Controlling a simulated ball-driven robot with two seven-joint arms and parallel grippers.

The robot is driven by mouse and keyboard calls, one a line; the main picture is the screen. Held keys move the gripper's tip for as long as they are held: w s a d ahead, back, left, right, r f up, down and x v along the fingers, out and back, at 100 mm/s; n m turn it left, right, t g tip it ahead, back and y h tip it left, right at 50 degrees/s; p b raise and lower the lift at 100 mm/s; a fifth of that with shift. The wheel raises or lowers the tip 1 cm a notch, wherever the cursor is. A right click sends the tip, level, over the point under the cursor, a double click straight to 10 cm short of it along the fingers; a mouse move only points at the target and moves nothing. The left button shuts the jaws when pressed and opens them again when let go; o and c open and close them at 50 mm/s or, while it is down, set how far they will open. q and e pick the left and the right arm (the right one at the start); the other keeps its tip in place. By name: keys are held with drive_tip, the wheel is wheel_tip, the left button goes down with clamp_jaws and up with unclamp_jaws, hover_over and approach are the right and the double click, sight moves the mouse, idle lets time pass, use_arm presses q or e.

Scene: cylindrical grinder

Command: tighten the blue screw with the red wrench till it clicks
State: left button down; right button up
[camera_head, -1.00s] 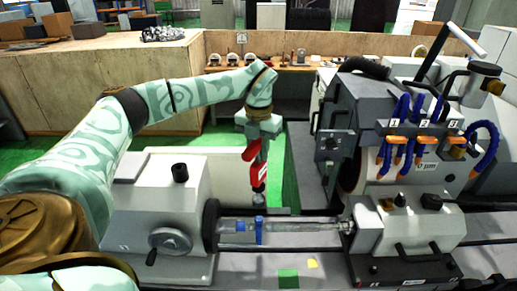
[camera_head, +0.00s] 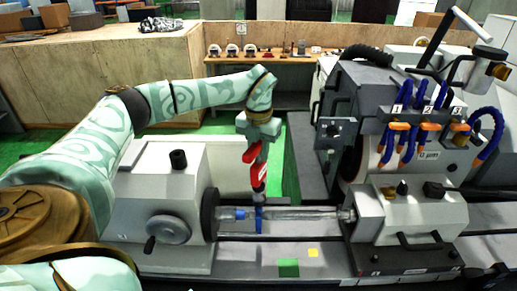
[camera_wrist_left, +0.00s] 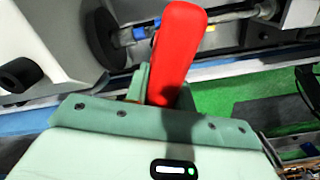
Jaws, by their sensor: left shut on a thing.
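The red wrench (camera_head: 257,172) hangs from my left gripper (camera_head: 255,145), which is shut on it. In the left wrist view the wrench's red handle (camera_wrist_left: 178,52) stands out from between the jaws. In the head view its lower metal end is just above the upright blue piece (camera_head: 259,221) on the clear, shiny cylindrical workpiece (camera_head: 300,214); I cannot tell whether they touch. This blue piece seems to be the screw. A second blue part (camera_head: 240,214) sits to its left. In the left wrist view blue shows (camera_wrist_left: 139,33) left of the handle. My right gripper is out of view.
The grey headstock (camera_head: 165,195) with a handwheel stands left of the workpiece, the tailstock block (camera_head: 410,218) right. The grinding head with blue hoses (camera_head: 405,120) rises at the right behind. A green pad (camera_head: 288,267) and a yellow one (camera_head: 313,253) lie in front.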

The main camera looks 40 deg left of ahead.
sight(258, 162)
use_arm(q)
drive_tip(key=shift+f, duration=0.3)
drive_tip(key=shift+f+b, duration=0.55)
drive_tip(key=shift+f, duration=1.05)
idle(0.7)
